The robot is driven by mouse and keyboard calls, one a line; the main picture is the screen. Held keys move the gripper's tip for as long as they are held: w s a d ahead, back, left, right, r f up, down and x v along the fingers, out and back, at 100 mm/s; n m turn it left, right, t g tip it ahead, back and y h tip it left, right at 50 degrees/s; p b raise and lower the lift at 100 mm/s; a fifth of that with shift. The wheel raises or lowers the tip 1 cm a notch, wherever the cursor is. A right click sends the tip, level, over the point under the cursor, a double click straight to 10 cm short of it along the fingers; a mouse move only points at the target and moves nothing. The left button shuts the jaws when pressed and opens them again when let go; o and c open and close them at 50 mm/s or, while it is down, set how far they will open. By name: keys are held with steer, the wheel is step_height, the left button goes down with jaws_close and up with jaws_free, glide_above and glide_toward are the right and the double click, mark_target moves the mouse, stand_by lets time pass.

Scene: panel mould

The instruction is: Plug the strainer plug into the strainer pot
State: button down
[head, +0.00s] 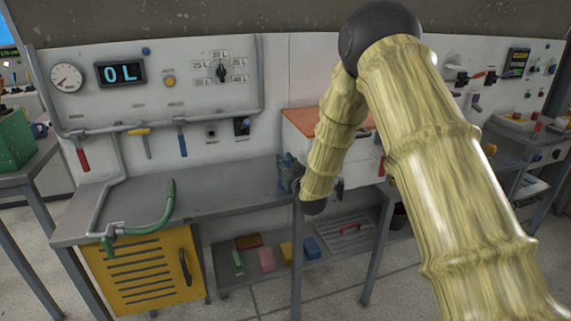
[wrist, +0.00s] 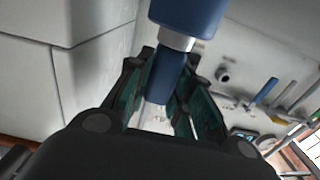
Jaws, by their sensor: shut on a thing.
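My gripper (wrist: 160,105) is shut on a blue piece, which I take for the strainer plug (wrist: 163,72). It sits between the dark green finger pads. A silver collar and a wider blue body stand directly above it in the wrist view; I cannot tell whether they are one part with it. In the head view my gripper (head: 289,172) is at the right end of the grey bench, partly behind my arm, and the held piece is not clear. A round grey socket (head: 211,132), possibly the strainer pot, is on the panel; it also shows in the wrist view (wrist: 222,74).
Hand tools hang to the left, including a blue-handled one (head: 182,140). A green hose (head: 150,222) lies on the grey bench (head: 215,190), whose middle is clear.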

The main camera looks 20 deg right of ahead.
steer(key=shift+f, duration=0.4)
steer(key=c, duration=1.2)
jaws_free()
steer(key=s, duration=1.2)
steer(key=shift+d, duration=0.25)
steer(key=s+a+f+g+p, duration=0.1)
steer(key=s+f+g, duration=0.3)
steer(key=s+f, duration=0.75)
steer(key=s+a+f+g+p, duration=0.15)
steer(key=s+f+g, duration=0.5)
steer(key=f, duration=0.85)
steer(key=s+f+g, duration=0.2)
steer(key=s+f, duration=0.1)
steer(key=s, duration=0.8)
steer(key=s+a+f+g+p, duration=0.1)
steer(key=s+f+g, duration=0.2)
steer(key=s, duration=0.8)
steer(key=s+a+f+g, duration=0.1)
steer(key=s+f, duration=0.3)
steer(key=s, duration=0.7)
steer(key=shift+s+f+m+g, duration=0.2)
steer(key=shift+f+m+g, duration=0.15)
steer(key=shift+g, duration=0.4)
